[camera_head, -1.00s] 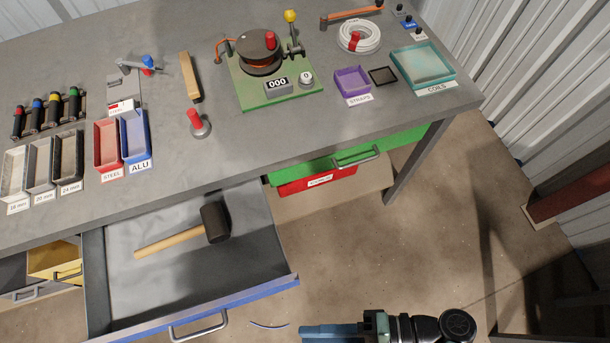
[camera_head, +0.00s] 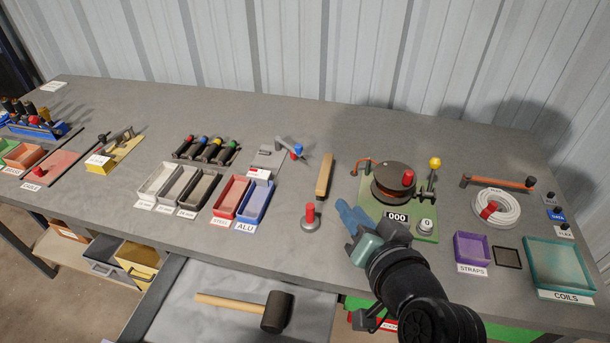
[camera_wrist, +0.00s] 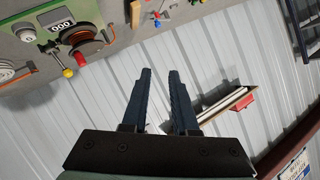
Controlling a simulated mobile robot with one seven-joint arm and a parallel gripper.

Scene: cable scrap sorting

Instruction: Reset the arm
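My arm reaches up from the bottom of the head view. My gripper (camera_head: 350,215) has blue fingers and appears in front of the bench, beside the green winding machine (camera_head: 430,190). In the wrist view my gripper (camera_wrist: 160,72) has its two dark fingers apart, with only the corrugated wall showing between them. It holds nothing. I cannot tell its exact height above the bench.
The grey bench (camera_head: 300,120) carries a steel bin (camera_head: 230,197), an ALU bin (camera_head: 257,203), a straps tray (camera_head: 472,247) and a coils tray (camera_head: 560,262). An open drawer (camera_head: 200,280) below holds a mallet (camera_head: 277,312). The wrist view is upside down.

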